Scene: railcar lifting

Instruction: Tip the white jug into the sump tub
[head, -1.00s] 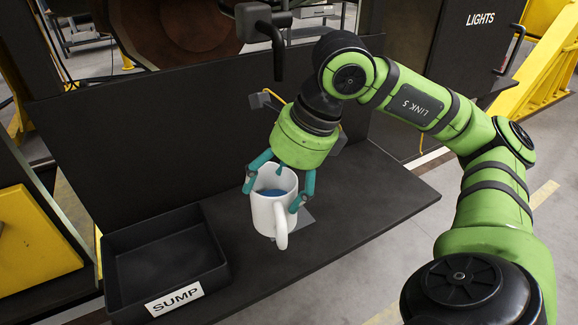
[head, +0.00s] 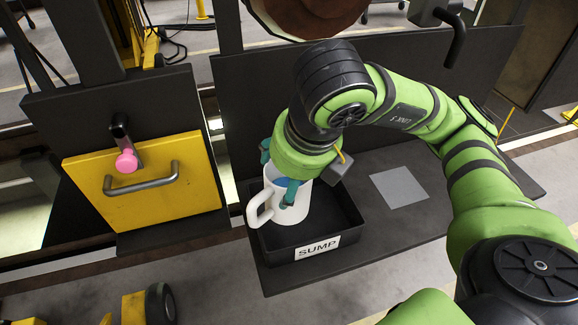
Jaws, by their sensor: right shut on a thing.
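The white jug (head: 288,208) is held by my right gripper (head: 280,180), whose teal fingers are shut on it. The jug is over the left part of the black sump tub (head: 345,226), which has a white SUMP label on its front wall. The jug looks nearly upright, with its handle to the left. The gripper hides the jug's mouth, so its contents do not show. I cannot tell whether the jug touches the tub. My left gripper is not in view.
The tub stands on a dark shelf (head: 420,226) with a grey square plate (head: 399,187) at its right. A yellow panel (head: 150,205) with a bar handle and a pink knob (head: 126,161) is at the left. A dark panel rises behind the shelf. A black spout (head: 455,45) hangs above, upper right.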

